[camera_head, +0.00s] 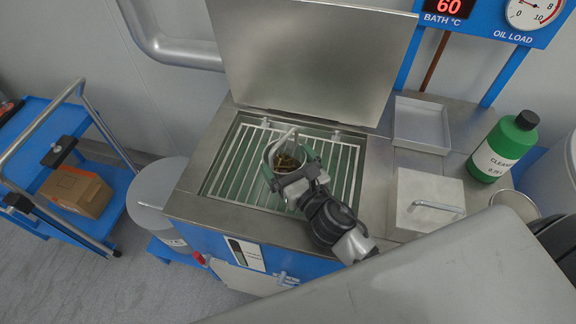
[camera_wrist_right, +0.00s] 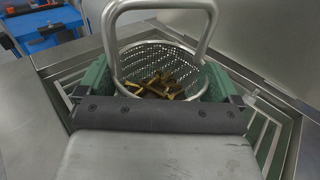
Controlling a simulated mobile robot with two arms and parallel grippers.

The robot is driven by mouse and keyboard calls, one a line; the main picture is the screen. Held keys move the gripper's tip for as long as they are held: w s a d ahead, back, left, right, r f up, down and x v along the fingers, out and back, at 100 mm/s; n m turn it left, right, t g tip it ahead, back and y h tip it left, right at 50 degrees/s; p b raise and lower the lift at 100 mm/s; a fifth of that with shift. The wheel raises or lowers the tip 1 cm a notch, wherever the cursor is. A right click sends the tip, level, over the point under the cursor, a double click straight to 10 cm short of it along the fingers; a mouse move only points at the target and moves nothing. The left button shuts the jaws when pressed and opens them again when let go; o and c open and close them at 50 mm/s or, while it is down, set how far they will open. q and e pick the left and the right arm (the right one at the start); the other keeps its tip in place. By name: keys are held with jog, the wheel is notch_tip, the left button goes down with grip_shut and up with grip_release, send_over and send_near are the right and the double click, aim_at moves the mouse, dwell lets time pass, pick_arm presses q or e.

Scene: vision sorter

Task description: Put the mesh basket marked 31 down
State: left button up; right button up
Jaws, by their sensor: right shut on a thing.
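The mesh basket (camera_wrist_right: 185,52) is a round perforated metal basket with an upright bail handle (camera_wrist_right: 208,30). Several brass-coloured parts (camera_wrist_right: 160,85) lie inside it. My right gripper (camera_head: 287,172) is shut on the basket, with a green finger on each side of it. In the head view the basket (camera_head: 272,151) is over the wire rack (camera_head: 226,181) in the open bath; I cannot tell whether it touches the rack. No number 31 shows on the basket. My left gripper is not in view.
The bath's lid (camera_head: 315,60) stands open behind. To the right are an empty metal tray (camera_head: 421,124), a box with a handle (camera_head: 425,193) and a green cleaner bottle (camera_head: 503,147). A blue cart (camera_head: 33,118) with a cardboard box (camera_head: 76,191) stands at left.

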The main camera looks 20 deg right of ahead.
jog(key=shift+f, duration=0.4)
jog(key=o, duration=1)
jog(key=shift+f, duration=0.2)
jog(key=shift+c, duration=0.2)
jog(key=shift+r, duration=0.1)
jog(key=shift+s, duration=0.2)
jog(key=s+b, duration=0.1)
jog(key=s, duration=0.2)
jog(key=s+d+b, duration=0.1)
jog(key=s, duration=0.3)
jog(key=s+d+b, duration=0.1)
jog(key=s+b, duration=0.1)
jog(key=s, duration=0.1)
jog(key=shift+s, duration=0.15)
jog(key=shift+s+d, duration=0.1)
jog(key=shift+s, duration=0.5)
